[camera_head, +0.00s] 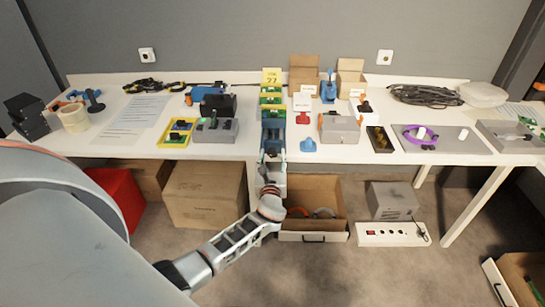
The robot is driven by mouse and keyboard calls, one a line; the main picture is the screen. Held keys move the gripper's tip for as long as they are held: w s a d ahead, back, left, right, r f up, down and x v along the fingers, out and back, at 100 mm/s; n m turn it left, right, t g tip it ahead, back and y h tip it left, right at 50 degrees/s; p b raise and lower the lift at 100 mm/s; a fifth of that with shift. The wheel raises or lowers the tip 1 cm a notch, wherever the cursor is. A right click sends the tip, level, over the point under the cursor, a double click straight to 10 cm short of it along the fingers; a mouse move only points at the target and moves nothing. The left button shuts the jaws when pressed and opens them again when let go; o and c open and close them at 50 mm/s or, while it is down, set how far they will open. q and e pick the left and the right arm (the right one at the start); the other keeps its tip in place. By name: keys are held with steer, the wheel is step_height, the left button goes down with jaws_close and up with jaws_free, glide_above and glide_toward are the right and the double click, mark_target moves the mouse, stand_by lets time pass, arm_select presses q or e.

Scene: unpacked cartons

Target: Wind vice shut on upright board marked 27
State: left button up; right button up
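A yellow upright board (272,76) marked 27 stands near the back of the white table, above my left gripper. Below it in the picture are green pieces with yellow tops (271,100), partly covered by the gripper. My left gripper (272,121) reaches over the table's front edge and points at these pieces. Whether its fingers are open, or touch anything, cannot be told. A blue upright device (328,88) with a knob on top stands to the right; I cannot tell if it is the vice. My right gripper is not in view.
Open cardboard boxes (304,71) stand at the back. A grey box (340,128) lies right of my gripper, and a grey-green device (214,130) left of it. A coiled black cable (425,95) lies further right. An open drawer (314,196) sits below the table.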

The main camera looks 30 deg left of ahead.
arm_select(q)
steer(key=v, duration=1.2)
steer(key=shift+f, duration=0.15)
steer(key=s+d+f+n+g+h, duration=0.2)
steer(key=s+d+f+n+h, duration=0.1)
steer(key=s+f+n, duration=0.3)
steer(key=s+d+f+n+g+h, duration=0.25)
steer(key=s+f+n, duration=0.2)
steer(key=f, duration=0.35)
steer(key=s+d+n+h, duration=0.6)
steer(key=s+d+n, duration=0.5)
steer(key=s+n, duration=0.2)
steer(key=shift+n, duration=0.65)
steer(key=shift+s+f, duration=0.1)
steer(key=shift+f, duration=0.05)
